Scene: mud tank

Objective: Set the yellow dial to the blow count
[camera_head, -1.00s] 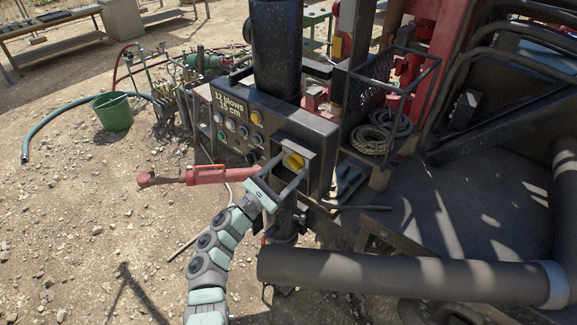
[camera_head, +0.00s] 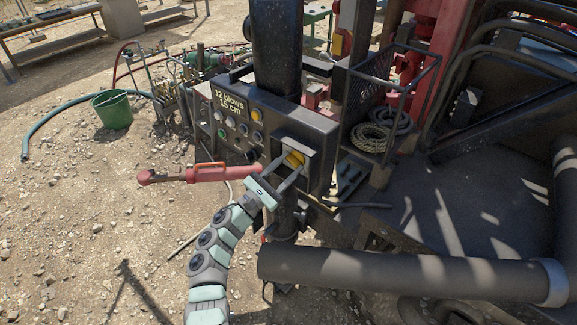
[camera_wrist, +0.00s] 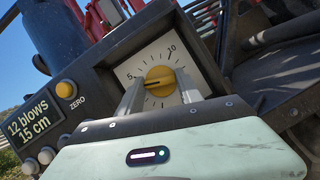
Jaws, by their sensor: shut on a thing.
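The yellow dial (camera_wrist: 160,80) sits on a white scale plate (camera_wrist: 190,58) with 5 at its left and 10 at its upper right. A dark line on the dial points left, near the 5. In the head view the dial (camera_head: 295,159) is in a recess of the dark control panel. My gripper (camera_wrist: 160,88) has one finger on each side of the dial and is shut on it. The display (camera_wrist: 35,118) reads "12 blows 15 cm"; it also shows in the head view (camera_head: 230,103). Part of the lower scale is hidden by my gripper.
A yellow button (camera_wrist: 66,89) marked ZERO and several pale buttons lie left of the dial. The recess frame (camera_wrist: 125,40) surrounds the dial closely. A thick dark pipe (camera_head: 400,275) runs below and right.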

